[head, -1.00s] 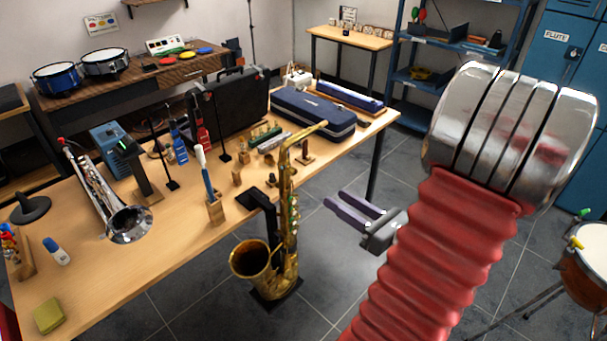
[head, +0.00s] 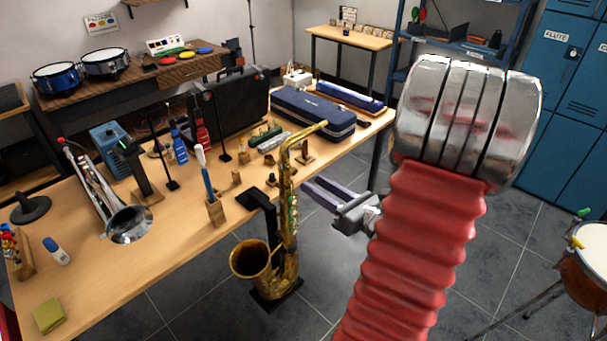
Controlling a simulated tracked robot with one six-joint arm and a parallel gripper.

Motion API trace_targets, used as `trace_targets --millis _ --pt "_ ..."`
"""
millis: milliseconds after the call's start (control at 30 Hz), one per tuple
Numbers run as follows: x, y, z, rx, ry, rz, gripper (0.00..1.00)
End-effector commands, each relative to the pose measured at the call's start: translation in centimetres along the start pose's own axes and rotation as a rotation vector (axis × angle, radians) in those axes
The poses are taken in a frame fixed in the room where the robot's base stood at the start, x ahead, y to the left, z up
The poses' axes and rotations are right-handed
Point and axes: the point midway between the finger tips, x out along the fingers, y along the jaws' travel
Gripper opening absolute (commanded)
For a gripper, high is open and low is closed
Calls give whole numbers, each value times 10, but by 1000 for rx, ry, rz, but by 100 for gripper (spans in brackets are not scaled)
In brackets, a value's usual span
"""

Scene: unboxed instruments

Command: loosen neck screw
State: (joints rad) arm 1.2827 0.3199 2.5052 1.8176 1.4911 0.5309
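A gold saxophone (head: 292,225) stands upright on a black stand in front of the workbench's near edge. Its curved neck (head: 290,148) rises to the mouthpiece end at upper right. The neck screw is too small to make out. My gripper (head: 311,192) is just right of the saxophone's upper body, pointing left toward it. Its two purple-grey fingers are parted, with nothing visible between them. The fingertips appear close to the saxophone in the picture; I cannot tell whether they touch it.
The wooden workbench (head: 165,235) holds a trumpet (head: 108,205), a brush in a wooden holder (head: 215,210), a blue case (head: 313,112) and several small parts. A drum (head: 590,270) stands at lower right. The floor (head: 500,285) between is clear.

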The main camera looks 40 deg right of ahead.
Motion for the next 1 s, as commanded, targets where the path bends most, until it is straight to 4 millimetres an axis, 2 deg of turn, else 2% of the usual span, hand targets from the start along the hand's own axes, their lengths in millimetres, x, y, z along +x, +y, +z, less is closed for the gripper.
trace_targets --millis 533,967,1000 --pt "58 0 0 0 1 1 35" --pt "64 0 0 0 0 -1 35" --pt "64 0 0 0 0 -1 32"
